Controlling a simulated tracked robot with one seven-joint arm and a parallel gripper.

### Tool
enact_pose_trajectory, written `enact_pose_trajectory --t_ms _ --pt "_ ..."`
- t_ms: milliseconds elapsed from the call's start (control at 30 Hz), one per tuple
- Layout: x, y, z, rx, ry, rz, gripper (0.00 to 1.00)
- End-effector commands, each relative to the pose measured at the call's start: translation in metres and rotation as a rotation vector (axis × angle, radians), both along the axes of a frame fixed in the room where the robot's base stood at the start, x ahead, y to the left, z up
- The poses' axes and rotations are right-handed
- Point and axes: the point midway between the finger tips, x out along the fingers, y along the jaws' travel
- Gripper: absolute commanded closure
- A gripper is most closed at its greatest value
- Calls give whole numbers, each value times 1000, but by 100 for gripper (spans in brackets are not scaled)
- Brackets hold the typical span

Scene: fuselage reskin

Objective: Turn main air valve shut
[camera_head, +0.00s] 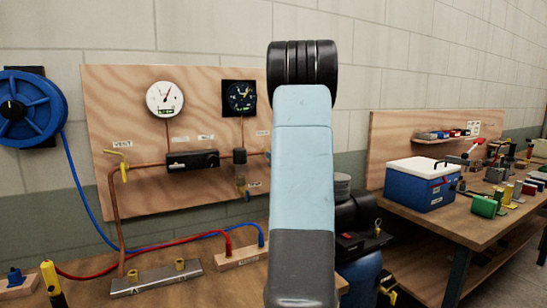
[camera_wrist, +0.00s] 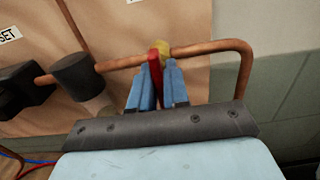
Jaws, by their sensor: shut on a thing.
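The main air valve appears to be the yellow valve body (camera_wrist: 163,49) on the copper pipe (camera_wrist: 205,47) in the wrist view. Its red lever (camera_wrist: 155,62) points from the pipe toward my gripper, roughly across the pipe line. My gripper (camera_wrist: 156,78) has its two blue fingers on either side of the lever and is shut on it. The lever's end is hidden between the fingers. In the head view my raised arm hides the gripper and this valve.
A plywood panel (camera_head: 140,85) carries a white dial (camera_head: 165,98), a dark dial (camera_head: 239,97) and a black manifold (camera_head: 193,160). A yellow-handled valve (camera_head: 122,165) is at its left. A blue hose reel (camera_head: 30,108) hangs left. A cooler (camera_head: 421,184) stands on the right bench.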

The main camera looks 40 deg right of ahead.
Motion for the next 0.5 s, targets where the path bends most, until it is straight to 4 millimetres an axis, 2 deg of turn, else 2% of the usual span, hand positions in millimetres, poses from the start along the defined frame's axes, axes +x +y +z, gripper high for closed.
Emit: enact_pose_trajectory --t_ms 33,267,300,500 --pt "0 1 -5 6 8 0 100" --pt "0 1 -4 5 7 0 100" --pt "0 1 -4 5 7 0 83" --pt "0 0 -2 2 4 0 64"
